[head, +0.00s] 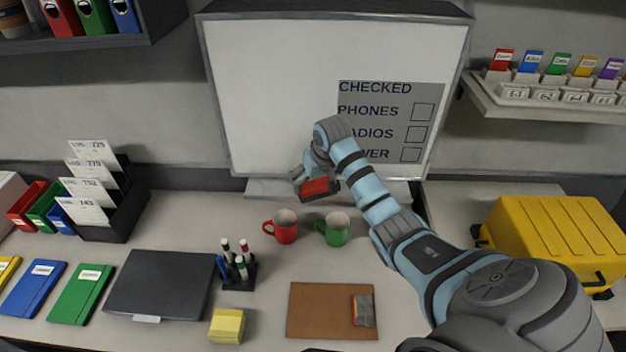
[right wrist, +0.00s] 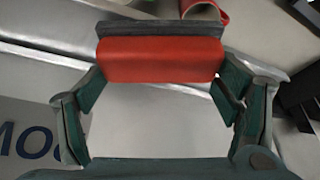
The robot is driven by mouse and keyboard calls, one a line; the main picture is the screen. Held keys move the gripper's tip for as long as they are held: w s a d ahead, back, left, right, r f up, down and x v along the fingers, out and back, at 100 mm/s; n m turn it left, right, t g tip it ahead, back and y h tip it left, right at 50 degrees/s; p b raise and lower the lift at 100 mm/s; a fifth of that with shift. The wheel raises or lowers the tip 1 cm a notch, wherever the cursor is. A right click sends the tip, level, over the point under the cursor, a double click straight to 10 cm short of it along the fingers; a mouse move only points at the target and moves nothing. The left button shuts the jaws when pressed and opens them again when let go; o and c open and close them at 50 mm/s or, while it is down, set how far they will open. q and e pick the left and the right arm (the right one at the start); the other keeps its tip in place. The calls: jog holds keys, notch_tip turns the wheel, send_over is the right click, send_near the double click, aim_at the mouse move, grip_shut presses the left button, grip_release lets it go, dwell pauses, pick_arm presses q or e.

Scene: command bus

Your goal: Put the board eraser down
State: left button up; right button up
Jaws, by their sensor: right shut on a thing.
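The board eraser (head: 320,189) has a red body and a dark grey layer. It is held in the air in front of the lower part of the whiteboard (head: 270,90), above the mugs in the head view. My right gripper (head: 311,184) is shut on it. In the right wrist view the eraser (right wrist: 160,60) spans between the two fingers, red side towards the camera. The whiteboard's ledge (head: 268,188) shows behind and left of the eraser; I cannot tell the gap between them. My left gripper is not in view.
A red mug (head: 286,232) and a green mug (head: 337,234) stand below the eraser. A pen holder (head: 238,275), a brown mat (head: 318,308) with a small grey and orange block (head: 363,309), and a dark closed folder (head: 158,283) lie nearer. A yellow case (head: 555,235) is at right.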

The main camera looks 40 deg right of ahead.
jog(key=shift+f, duration=0.15)
jog(key=o, duration=1.2)
jog(key=shift+c, duration=0.2)
